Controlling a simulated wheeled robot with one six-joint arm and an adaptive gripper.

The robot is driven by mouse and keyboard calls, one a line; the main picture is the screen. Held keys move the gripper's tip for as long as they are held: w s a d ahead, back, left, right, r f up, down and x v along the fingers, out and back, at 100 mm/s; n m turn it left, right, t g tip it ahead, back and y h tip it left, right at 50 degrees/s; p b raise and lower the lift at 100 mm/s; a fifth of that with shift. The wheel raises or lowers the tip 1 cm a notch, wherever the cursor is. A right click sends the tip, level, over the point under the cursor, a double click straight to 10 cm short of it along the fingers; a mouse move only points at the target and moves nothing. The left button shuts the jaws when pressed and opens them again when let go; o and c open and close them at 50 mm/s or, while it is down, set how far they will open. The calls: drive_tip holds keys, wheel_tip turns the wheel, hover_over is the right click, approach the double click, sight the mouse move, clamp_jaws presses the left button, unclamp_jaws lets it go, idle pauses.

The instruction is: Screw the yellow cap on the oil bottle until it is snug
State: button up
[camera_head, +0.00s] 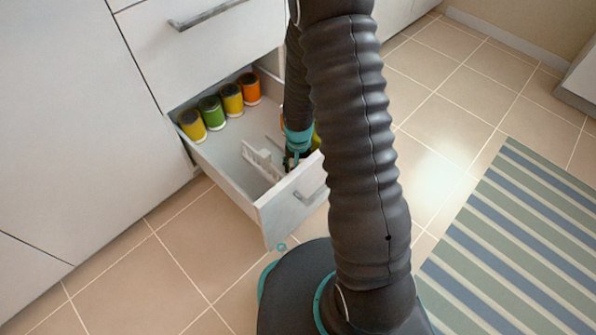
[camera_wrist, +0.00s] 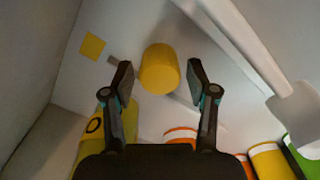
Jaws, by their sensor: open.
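A plain yellow cylinder (camera_wrist: 159,69), which looks like the yellow cap, is between my fingertips in the wrist view. My gripper (camera_wrist: 160,77) is open, with a gap visible on both sides of the cylinder. A yellow container with a black ring mark (camera_wrist: 92,128), possibly the oil bottle, is at the lower left, partly hidden behind my left finger. I cannot tell whether the cap sits on anything. In the head view my gripper (camera_head: 293,158) is low inside the open drawer, mostly hidden by my arm. A yellow-green bit (camera_head: 316,139) shows beside it.
The open drawer (camera_head: 228,158) has several yellow, green and orange jars (camera_head: 211,111) along its left and back. A white divider (camera_head: 262,160) stands in the drawer; a pale bar (camera_wrist: 236,42) crosses the wrist view. A yellow square (camera_wrist: 92,45) lies near the cylinder.

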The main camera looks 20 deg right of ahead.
clamp_jaws()
drive_tip(key=shift+r+p, duration=2.35)
drive_tip(key=shift+r, duration=1.2)
